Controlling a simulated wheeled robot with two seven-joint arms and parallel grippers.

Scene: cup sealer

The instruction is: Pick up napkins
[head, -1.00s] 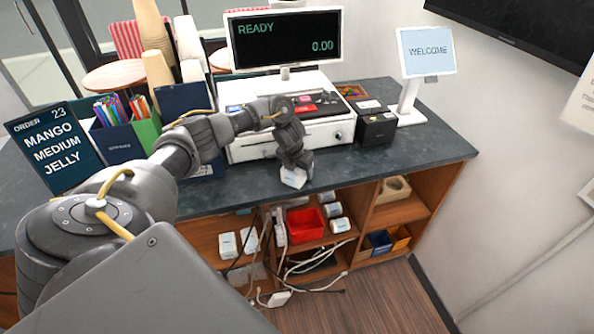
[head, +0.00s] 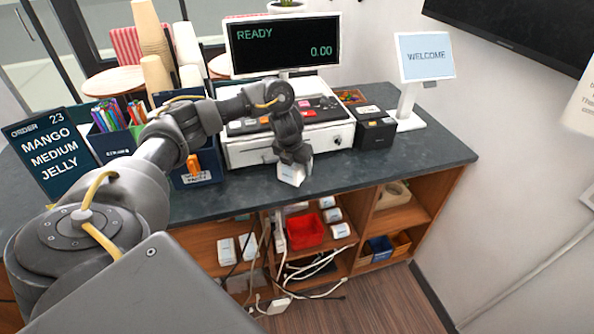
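My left arm reaches in from the left over the counter. Its gripper (head: 292,158) points down in front of the cash register, near the counter's front edge. A small white pack (head: 290,174) with faint print shows at its fingertips. The fingers appear shut on it, and they are mostly hidden. Whether the pack touches the counter is unclear. I cannot tell for sure that it is napkins. More white packs lie in the shelves below, some in the left bay (head: 226,250) and several beside a red bin (head: 340,230). My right gripper is out of view.
The cash register (head: 290,145), a black box (head: 375,133) and a welcome screen (head: 425,57) stand on the counter (head: 400,160). Stacked cups (head: 150,35), pen holders and an order sign (head: 50,145) are left. Loose cables hang from the shelf.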

